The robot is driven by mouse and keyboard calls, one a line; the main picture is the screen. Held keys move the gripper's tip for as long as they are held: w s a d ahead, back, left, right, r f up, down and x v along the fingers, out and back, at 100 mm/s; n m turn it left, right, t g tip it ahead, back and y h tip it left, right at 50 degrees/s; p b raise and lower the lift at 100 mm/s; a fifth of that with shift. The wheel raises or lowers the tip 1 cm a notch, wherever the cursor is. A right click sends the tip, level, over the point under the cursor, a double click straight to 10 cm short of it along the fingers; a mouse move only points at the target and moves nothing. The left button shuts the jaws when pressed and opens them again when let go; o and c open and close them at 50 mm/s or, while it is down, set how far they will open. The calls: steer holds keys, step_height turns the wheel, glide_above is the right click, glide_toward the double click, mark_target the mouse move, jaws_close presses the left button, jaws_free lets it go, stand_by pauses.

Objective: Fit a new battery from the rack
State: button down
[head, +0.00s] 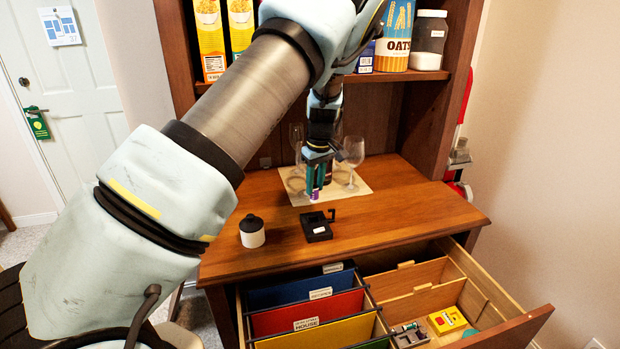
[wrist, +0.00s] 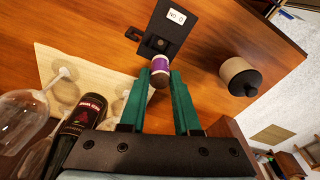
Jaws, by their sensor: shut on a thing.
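My gripper (head: 316,188) is shut on a small purple battery (wrist: 160,67) with pale bands, held between its green fingers over the hutch top. The battery also shows in the head view as a purple spot (head: 315,196) under the fingertips. A black device (head: 317,227) with a hooked arm and a small white label lies on the wood in front of the gripper. In the wrist view the device (wrist: 167,24) is just beyond the battery's far end; I cannot tell the exact gap. The rack (head: 409,334) appears to be the grey holder in the open drawer.
A white jar with a black lid (head: 252,231) stands left of the device. Wine glasses (head: 352,160) and a dark bottle (wrist: 80,125) stand on a pale mat (head: 372,178) around the gripper. The open drawer (head: 512,330) holds folders and a yellow box (head: 447,320).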

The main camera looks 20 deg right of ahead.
mark_target(315, 201)
steer(key=shift+f+b, duration=1.6)
steer(key=shift+f, duration=0.45)
steer(key=shift+f+b, duration=0.5)
steer(key=shift+f, duration=0.65)
steer(key=shift+f+b, duration=0.45)
steer(key=shift+f, duration=0.7)
steer(key=shift+c, duration=1.1)
jaws_free()
steer(key=shift+r, duration=0.15)
steer(key=shift+s+r+p, duration=0.15)
steer(key=shift+r+p, duration=0.8)
steer(key=shift+r, duration=0.25)
steer(key=shift+s+r+p, duration=0.15)
steer(key=shift+r+p, duration=0.75)
steer(key=shift+r, duration=0.3)
